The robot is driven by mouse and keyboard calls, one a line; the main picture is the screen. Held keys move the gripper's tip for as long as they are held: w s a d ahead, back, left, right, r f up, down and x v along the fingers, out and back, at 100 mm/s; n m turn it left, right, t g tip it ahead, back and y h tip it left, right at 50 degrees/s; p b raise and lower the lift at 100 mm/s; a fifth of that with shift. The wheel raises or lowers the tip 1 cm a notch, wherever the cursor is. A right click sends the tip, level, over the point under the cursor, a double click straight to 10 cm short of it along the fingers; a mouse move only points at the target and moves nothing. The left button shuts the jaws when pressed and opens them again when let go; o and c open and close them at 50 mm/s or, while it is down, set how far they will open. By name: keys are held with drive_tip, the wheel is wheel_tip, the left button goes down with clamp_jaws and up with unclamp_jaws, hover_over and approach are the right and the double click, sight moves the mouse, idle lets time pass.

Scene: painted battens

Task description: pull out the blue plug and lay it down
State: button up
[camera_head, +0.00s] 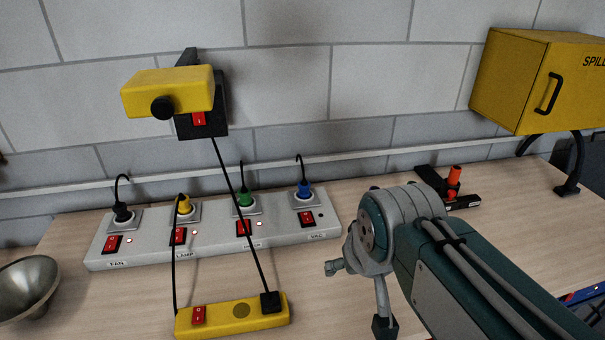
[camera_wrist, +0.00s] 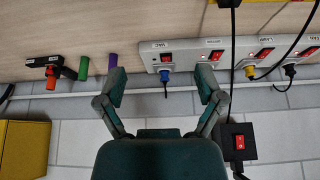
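The blue plug (camera_head: 304,190) is seated upright in the rightmost socket of the grey power strip (camera_head: 330,229), above the VAC label, its black cord rising from it. The wrist view shows the scene upside down, with the blue plug (camera_wrist: 165,75) lying between the fingers in the picture. My gripper (camera_wrist: 162,84) is open and empty, with no visible contact on the plug. The green plug (camera_head: 244,197), yellow plug (camera_head: 184,204) and black plug (camera_head: 122,212) are in the other sockets.
A metal bowl (camera_head: 28,283) is at left. A yellow cabinet (camera_head: 505,90) and a black holder with an orange cylinder (camera_head: 453,182) are at right.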

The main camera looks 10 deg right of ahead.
drive_tip(key=w+r+m, duration=0.1)
drive_tip(key=w+r, duration=0.2)
drive_tip(key=w, duration=0.8)
drive_tip(key=m+g+h, duration=0.1)
drive_tip(key=m+g, duration=0.1)
drive_tip(key=m, duration=0.1)
approach(304, 183)
drive_tip(key=f, duration=0.2)
drive_tip(key=x, duration=1)
drive_tip(key=shift+s+f, duration=0.1)
drive_tip(key=shift+c, duration=0.3)
clamp_jaws()
drive_tip(key=shift+r, duration=1.55)
